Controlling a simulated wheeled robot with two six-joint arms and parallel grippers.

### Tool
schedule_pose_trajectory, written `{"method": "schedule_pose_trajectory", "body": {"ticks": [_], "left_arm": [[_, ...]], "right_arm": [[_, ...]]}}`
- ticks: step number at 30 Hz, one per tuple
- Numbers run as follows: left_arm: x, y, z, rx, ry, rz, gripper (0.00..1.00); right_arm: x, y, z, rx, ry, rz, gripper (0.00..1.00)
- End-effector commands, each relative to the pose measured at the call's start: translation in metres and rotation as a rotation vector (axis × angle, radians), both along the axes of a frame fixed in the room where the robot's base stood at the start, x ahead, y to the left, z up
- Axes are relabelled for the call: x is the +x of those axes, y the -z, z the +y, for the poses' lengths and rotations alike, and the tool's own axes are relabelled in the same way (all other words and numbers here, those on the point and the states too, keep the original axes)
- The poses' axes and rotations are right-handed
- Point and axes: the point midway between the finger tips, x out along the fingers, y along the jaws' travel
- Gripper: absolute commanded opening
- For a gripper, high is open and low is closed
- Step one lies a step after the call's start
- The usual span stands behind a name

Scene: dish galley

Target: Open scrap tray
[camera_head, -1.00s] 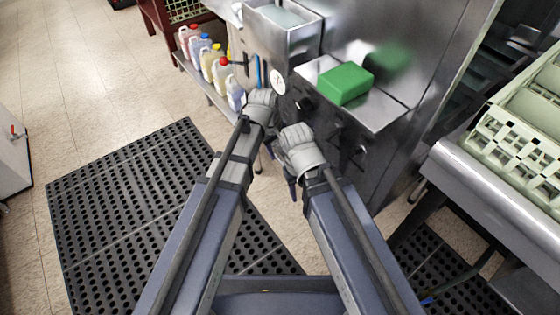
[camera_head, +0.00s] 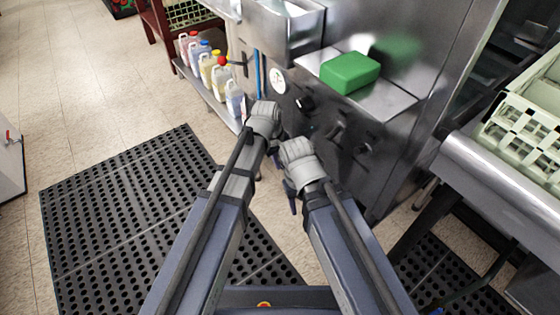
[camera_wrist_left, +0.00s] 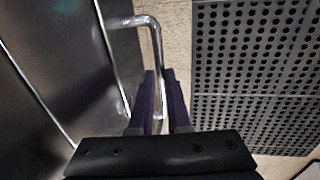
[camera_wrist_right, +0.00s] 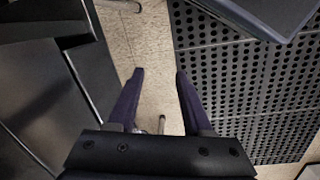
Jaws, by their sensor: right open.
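A bent chrome handle (camera_wrist_left: 157,45) stands out from a dark metal front (camera_wrist_left: 60,60) in the left wrist view. My left gripper (camera_wrist_left: 162,74) has its dark fingers close together on either side of the handle's bar, and they look shut on it. In the head view my left gripper (camera_head: 273,152) reaches low beside the steel unit, and its fingers are mostly hidden. My right gripper (camera_wrist_right: 158,74) is open and empty, with floor showing between its fingers. In the head view it (camera_head: 291,198) hangs just right of and below the left one. The tray's inside is not visible.
The steel unit (camera_head: 400,165) carries a green block (camera_head: 350,72) on a shelf, with knobs and a dial (camera_head: 277,81) below. Several jugs (camera_head: 210,68) stand on a low shelf at left. A steel counter with a pale rack (camera_head: 525,130) is at right. The perforated mat (camera_head: 130,200) is clear.

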Motion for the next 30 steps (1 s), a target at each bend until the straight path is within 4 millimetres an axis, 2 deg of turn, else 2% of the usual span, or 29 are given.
{"method": "schedule_pose_trajectory", "body": {"ticks": [1,3,4,30], "left_arm": [[-0.0001,0.0000,0.0001,0.000,0.000,0.000,0.09],[0.0000,0.0000,0.0001,0.000,0.000,0.000,0.01],[0.0000,0.0000,0.0001,0.000,0.000,0.000,0.00],[0.0001,0.0001,0.0002,0.000,0.000,0.000,0.00]], "right_arm": [[0.0000,0.0000,0.0000,0.000,0.000,0.000,0.50],[0.0000,0.0000,0.0000,0.000,0.000,0.000,0.50],[0.0000,0.0000,0.0000,0.000,0.000,0.000,0.50],[0.0000,0.0001,0.0000,0.000,0.000,0.000,0.50]]}}
